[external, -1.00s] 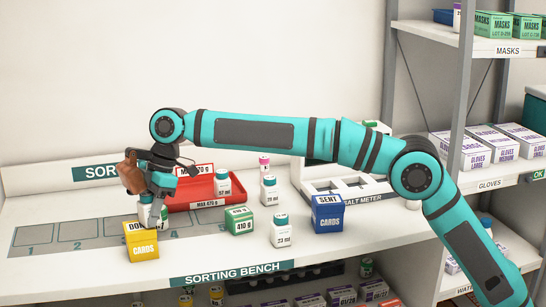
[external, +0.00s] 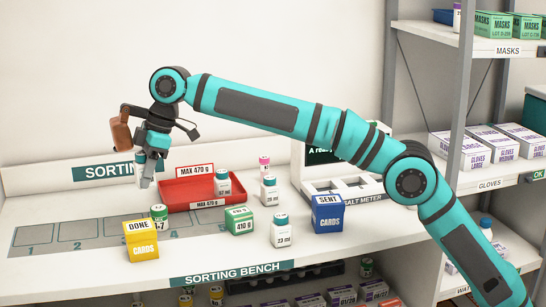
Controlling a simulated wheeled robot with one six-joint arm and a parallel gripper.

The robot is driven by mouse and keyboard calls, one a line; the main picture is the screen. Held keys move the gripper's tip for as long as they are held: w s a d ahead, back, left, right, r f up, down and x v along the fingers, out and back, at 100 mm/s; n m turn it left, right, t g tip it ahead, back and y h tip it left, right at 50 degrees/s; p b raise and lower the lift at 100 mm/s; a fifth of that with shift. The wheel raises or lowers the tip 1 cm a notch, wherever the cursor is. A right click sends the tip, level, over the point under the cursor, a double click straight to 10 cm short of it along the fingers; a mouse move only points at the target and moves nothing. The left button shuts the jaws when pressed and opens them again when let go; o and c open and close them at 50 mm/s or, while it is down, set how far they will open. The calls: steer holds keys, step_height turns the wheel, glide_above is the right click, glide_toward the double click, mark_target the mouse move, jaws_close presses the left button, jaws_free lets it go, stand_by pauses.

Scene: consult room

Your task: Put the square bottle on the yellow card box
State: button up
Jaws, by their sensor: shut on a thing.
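The yellow card box (external: 141,246), marked DONE and CARDS, stands near the front left of the bench. My gripper (external: 147,181) is raised above and behind it, pointing down, with clear air between them. It is shut on a small pale thing, mostly hidden by the fingers, so I cannot tell its shape. A green-capped bottle (external: 159,214) stands just behind the box, partly hidden by it. A white bottle with a teal cap (external: 281,232) stands farther right on the bench. I cannot tell for certain which bottle is the square one.
A red tray (external: 185,193) holding a bottle (external: 222,184) lies right of my gripper. A green box (external: 239,221), a blue card box (external: 327,214) and another bottle (external: 269,191) stand to the right. Numbered squares (external: 85,231) on the left are bare.

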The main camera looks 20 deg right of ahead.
mark_target(145, 225)
steer(key=shift+m+t, duration=0.3)
steer(key=shift+m, duration=0.4)
steer(key=shift+f, duration=4.95)
steer(key=shift+f, duration=0.15)
steer(key=o, duration=1)
steer(key=shift+o, duration=0.2)
steer(key=v, duration=1.2)
steer(key=shift+d, duration=0.1)
